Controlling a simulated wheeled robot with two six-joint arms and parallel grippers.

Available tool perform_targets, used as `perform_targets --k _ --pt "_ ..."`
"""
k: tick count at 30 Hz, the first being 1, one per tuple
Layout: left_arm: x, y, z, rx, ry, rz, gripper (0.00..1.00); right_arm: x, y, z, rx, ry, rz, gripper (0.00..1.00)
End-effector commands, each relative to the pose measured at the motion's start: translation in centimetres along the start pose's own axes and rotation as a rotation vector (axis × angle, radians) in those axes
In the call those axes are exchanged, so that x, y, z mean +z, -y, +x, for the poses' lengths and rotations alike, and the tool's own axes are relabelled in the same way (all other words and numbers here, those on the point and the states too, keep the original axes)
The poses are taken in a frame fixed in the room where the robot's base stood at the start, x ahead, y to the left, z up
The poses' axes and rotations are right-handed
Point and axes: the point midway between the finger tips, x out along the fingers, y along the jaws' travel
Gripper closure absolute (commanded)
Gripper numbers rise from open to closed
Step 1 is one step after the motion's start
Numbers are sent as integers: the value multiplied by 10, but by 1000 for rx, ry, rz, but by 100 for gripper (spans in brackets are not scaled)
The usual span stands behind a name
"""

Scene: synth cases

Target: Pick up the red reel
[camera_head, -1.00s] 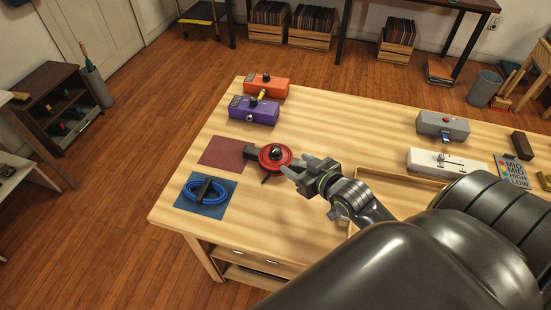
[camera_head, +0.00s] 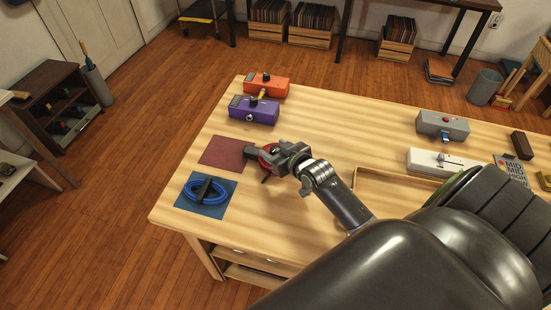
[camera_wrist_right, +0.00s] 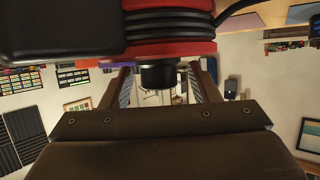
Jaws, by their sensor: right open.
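The red reel (camera_head: 265,156) lies on the wooden table beside the dark red mat (camera_head: 222,154), and my right gripper hides much of it. My right gripper (camera_head: 279,158) is open at the reel's right side. In the right wrist view, the reel (camera_wrist_right: 205,50) fills the top of the picture, with red flanges and a black middle. Its black knob (camera_wrist_right: 157,76) shows between the two open fingers of my right gripper (camera_wrist_right: 160,88). I cannot tell whether the fingers touch it. My left gripper is not in view.
A blue cable coil (camera_head: 190,188) lies on a blue mat (camera_head: 214,210) at the table's front left. A purple box (camera_head: 254,111) and an orange box (camera_head: 267,86) stand behind the reel. A shallow wooden tray (camera_head: 385,178) is to the right. The table's middle back is clear.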

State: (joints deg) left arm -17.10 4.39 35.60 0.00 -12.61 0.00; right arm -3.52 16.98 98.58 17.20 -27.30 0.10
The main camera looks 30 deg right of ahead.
Motion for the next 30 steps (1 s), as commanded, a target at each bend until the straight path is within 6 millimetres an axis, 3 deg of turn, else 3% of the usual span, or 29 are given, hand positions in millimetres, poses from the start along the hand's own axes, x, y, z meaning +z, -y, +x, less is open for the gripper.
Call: perform_targets --k 6,19,26,30 --pt "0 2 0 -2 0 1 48 0 0 0 0 0 0 45" --pt "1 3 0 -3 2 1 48 0 0 0 0 0 -1 100" --pt "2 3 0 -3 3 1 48 -2 0 0 0 -3 -1 100" --pt "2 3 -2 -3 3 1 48 -14 0 -5 -1 -6 -5 100"
